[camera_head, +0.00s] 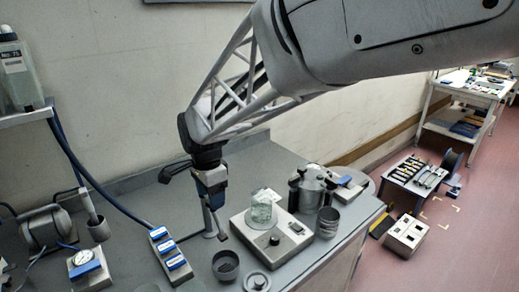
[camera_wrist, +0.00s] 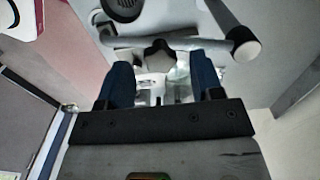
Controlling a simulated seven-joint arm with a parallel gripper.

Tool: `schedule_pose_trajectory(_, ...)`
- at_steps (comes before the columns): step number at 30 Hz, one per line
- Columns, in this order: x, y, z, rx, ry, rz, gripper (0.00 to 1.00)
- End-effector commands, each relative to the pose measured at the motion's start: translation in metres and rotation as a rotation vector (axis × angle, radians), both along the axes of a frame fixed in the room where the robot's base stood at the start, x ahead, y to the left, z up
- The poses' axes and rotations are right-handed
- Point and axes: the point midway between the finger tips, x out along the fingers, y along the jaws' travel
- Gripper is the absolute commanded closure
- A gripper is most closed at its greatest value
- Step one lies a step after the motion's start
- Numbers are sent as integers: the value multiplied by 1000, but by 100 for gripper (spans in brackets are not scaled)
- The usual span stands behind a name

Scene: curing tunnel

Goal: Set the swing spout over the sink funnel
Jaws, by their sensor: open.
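My gripper (camera_head: 213,200) points down over the grey bench, just above a thin grey spout (camera_head: 219,226) with a short post beside it. In the wrist view my blue fingers (camera_wrist: 162,82) are apart, with the grey spout tube (camera_wrist: 190,43) crossing beyond their tips. The tube has a pale round end at the right. I cannot tell whether a finger touches it. A dark round cup, which looks like the sink funnel (camera_head: 226,266), stands in front of the spout in the head view. A dark round opening (camera_wrist: 122,8) shows at the wrist view's top edge.
A hotplate (camera_head: 272,240) with a glass beaker (camera_head: 263,211) stands close right of my gripper. Metal pots (camera_head: 312,188) are behind it. A block with blue labels (camera_head: 168,256) lies left. A gauge (camera_head: 84,264) and motor-like cylinder (camera_head: 46,228) are farther left.

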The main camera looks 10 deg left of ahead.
Motion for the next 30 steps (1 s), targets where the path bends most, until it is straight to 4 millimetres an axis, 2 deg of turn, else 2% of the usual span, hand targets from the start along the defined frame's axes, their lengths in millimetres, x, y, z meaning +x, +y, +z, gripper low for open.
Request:
schedule_pose_trajectory(9, 0, 0, 40, 2, -2, 0, 40)
schedule_pose_trajectory(15, 0, 0, 59, 1, -1, 0, 40)
schedule_pose_trajectory(30, 0, 0, 65, 1, -1, 1, 40)
